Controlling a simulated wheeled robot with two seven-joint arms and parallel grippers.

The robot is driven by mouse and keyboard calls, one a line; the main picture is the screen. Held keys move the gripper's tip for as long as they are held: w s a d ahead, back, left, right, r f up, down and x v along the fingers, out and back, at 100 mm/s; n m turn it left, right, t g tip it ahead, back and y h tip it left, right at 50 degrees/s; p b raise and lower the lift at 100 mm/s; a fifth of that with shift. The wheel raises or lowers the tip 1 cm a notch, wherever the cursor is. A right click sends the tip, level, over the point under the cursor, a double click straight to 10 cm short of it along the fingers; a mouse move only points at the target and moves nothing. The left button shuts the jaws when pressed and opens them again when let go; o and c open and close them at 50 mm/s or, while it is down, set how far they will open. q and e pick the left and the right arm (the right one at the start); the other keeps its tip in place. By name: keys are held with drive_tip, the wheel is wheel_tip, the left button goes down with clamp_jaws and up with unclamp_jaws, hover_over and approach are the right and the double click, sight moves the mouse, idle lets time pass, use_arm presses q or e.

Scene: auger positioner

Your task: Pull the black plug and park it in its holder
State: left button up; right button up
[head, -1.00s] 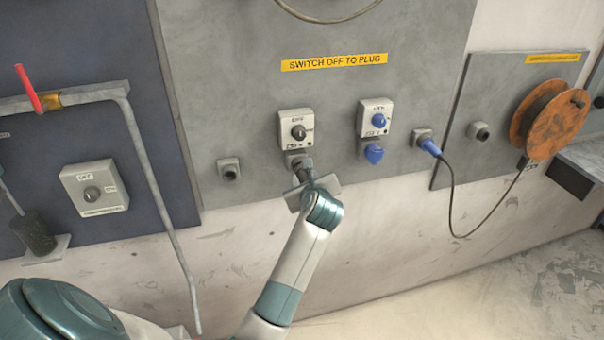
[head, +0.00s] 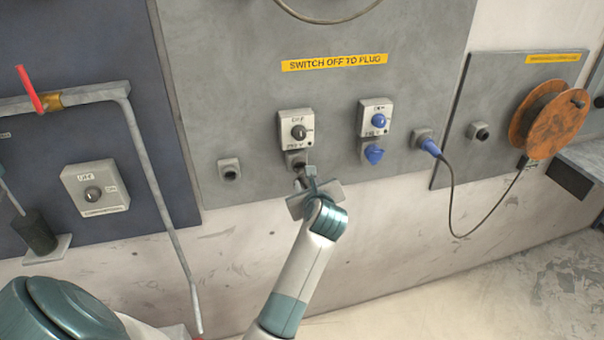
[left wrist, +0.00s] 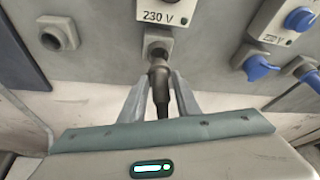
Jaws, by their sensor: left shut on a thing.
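My left gripper (head: 308,185) is shut on the black plug (left wrist: 160,84), just below the left grey socket (head: 296,160). In the left wrist view the plug's front end is close to the socket's dark opening (left wrist: 158,52) and seems out of it; a small remaining overlap cannot be ruled out. A box with a black knob (head: 297,132) sits above this socket. A grey fitting with a dark round opening (head: 229,171), possibly the holder, is to the left; it also shows in the left wrist view (left wrist: 57,33). My right gripper is not in view.
To the right are a blue-knobbed switch box (head: 378,118), a blue-capped socket (head: 373,153) and a blue plug (head: 430,146) with a cable to an orange reel (head: 549,120). A grey pipe (head: 165,210) runs down at left. The wall below the panel is bare.

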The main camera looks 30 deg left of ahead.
use_arm(q)
drive_tip(key=shift+s+d+r, duration=0.1)
drive_tip(key=shift+s+d, duration=0.15)
drive_tip(key=shift+d, duration=0.05)
drive_tip(key=shift+s+d, duration=0.1)
drive_tip(key=shift+d, duration=0.05)
idle(0.5)
drive_tip(key=shift+s+d, duration=0.15)
drive_tip(key=shift+d, duration=0.05)
drive_tip(key=shift+s+d, duration=0.4)
drive_tip(key=shift+d, duration=0.05)
drive_tip(key=shift+s+d+p, duration=0.2)
drive_tip(key=shift+s+d, duration=0.05)
drive_tip(key=shift+s, duration=0.25)
drive_tip(key=shift+s+d+p, duration=0.2)
drive_tip(key=shift+s, duration=0.25)
drive_tip(key=s+a+p, duration=0.2)
drive_tip(key=s+a, duration=0.4)
drive_tip(key=a, duration=0.1)
drive_tip(key=s+a+p, duration=0.2)
drive_tip(key=s+a, duration=0.5)
drive_tip(key=shift+a, duration=0.1)
clamp_jaws()
drive_tip(key=shift+w+a+r+p, duration=0.1)
drive_tip(key=shift+w+a+p, duration=0.15)
drive_tip(key=shift+w+a, duration=0.55)
drive_tip(key=shift+w+a+r+p, duration=0.1)
drive_tip(key=shift+w+a+p, duration=0.15)
drive_tip(key=shift+w+a, duration=0.55)
